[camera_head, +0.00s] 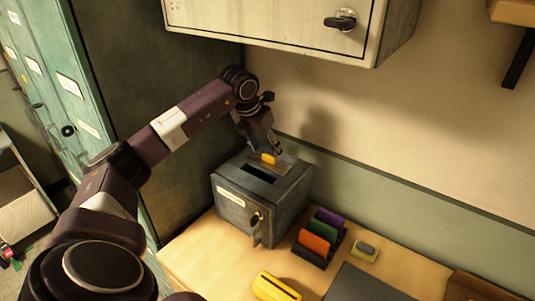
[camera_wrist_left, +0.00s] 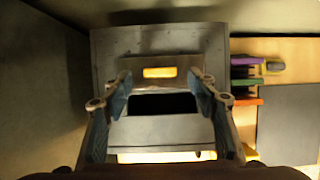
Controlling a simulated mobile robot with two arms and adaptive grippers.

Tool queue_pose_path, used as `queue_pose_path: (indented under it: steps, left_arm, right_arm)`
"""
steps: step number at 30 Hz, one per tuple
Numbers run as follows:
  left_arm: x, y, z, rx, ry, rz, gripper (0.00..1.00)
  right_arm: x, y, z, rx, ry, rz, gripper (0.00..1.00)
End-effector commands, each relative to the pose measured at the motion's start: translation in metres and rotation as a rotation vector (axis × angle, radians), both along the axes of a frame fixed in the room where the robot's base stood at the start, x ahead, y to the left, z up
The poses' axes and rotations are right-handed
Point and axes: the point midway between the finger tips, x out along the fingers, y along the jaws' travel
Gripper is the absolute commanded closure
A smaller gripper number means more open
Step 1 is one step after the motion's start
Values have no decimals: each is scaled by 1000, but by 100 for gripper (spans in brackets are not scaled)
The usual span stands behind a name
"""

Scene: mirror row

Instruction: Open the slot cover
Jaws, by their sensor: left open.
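A grey metal box (camera_head: 235,205) stands on the wooden table, with a pale label and a keyed lock on its front. A dark slot (camera_head: 258,174) shows uncovered in its top; it also shows in the left wrist view (camera_wrist_left: 160,104). The flat slot cover (camera_head: 285,163) lies behind the slot, on the wall side, with a yellow tab (camera_head: 268,158) on it. My left gripper (camera_head: 264,150) is just above the box top. In the left wrist view its fingers (camera_wrist_left: 160,88) are apart, one on each side of the slot, with the yellow tab (camera_wrist_left: 160,72) between and beyond them.
A dark rack (camera_head: 308,256) holds purple, green and orange items right of the box. A yellow object (camera_head: 277,287) and a small yellow-grey block (camera_head: 364,251) lie on the table. A wall cabinet (camera_head: 275,22) hangs above. A dark mat (camera_head: 362,284) lies at front right.

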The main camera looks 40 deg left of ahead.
Motion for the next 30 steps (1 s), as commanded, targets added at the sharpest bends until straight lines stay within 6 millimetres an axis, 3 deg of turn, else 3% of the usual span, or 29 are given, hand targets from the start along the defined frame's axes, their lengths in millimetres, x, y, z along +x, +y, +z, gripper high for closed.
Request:
queue_pose_path:
  steps: [3,9,30]
  left_arm:
    - [-8,0,21,3,-3,0,46]
    - [-16,-1,40,1,-1,0,46]
    - [-17,-2,42,0,0,0,46]
  right_arm:
    - [0,0,0,0,-1,-1,60]
    - [1,0,0,0,-1,-1,60]
    - [1,0,0,0,-1,-1,60]
